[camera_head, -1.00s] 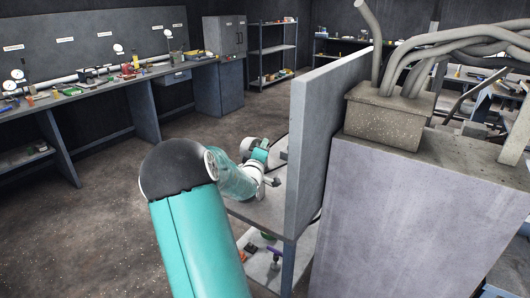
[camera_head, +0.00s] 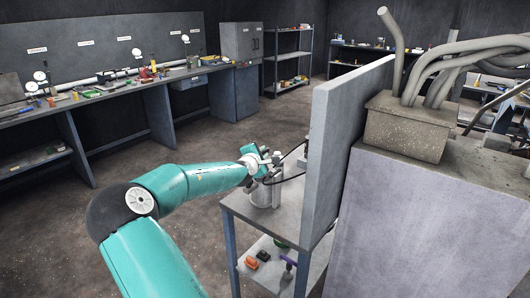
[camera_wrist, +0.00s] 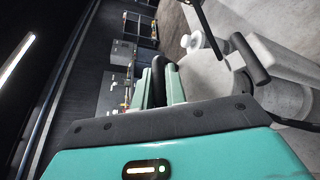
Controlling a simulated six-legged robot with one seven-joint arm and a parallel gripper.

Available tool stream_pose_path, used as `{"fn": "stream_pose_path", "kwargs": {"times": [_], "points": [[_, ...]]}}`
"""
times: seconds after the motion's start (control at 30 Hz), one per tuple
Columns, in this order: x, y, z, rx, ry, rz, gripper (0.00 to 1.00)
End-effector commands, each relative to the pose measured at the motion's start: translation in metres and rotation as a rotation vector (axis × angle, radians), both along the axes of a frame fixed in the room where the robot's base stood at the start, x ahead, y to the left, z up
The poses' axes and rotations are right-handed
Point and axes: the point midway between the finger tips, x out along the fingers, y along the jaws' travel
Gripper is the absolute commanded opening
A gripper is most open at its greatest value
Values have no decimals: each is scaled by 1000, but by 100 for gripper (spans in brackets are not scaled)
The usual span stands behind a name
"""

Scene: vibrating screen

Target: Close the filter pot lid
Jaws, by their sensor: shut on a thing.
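The grey metal filter pot (camera_head: 262,194) stands on the small grey table, below my gripper. In the wrist view its pale cylinder (camera_wrist: 285,98) is at the right, with a white knob and a black bar (camera_wrist: 250,60) beside it. My gripper (camera_head: 268,163) is over the pot's top; in the wrist view its teal fingers (camera_wrist: 160,82) are closed around a black curved bar (camera_wrist: 158,70), apparently a handle of the pot's lid. Thin black curved parts stick out to the right of the gripper in the head view. The lid's exact angle is hidden by my arm.
An upright grey panel (camera_head: 342,140) stands close to the right of the pot. The table's lower shelf (camera_head: 275,272) holds several small coloured items. A long bench (camera_head: 100,98) with gauges runs along the back left. The floor between is clear.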

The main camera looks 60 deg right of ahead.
Motion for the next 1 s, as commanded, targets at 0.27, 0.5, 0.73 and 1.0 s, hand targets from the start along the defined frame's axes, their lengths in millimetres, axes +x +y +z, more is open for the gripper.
{"fn": "stream_pose_path", "kwargs": {"times": [0.27, 0.5, 0.73, 1.0], "points": [[10, -2, -4, 11, 136, 7, 0], [12, -2, -6, 19, 180, 6, 0], [12, -3, -7, 19, 184, 6, 0], [12, -3, -7, 20, 184, 6, 22]]}}
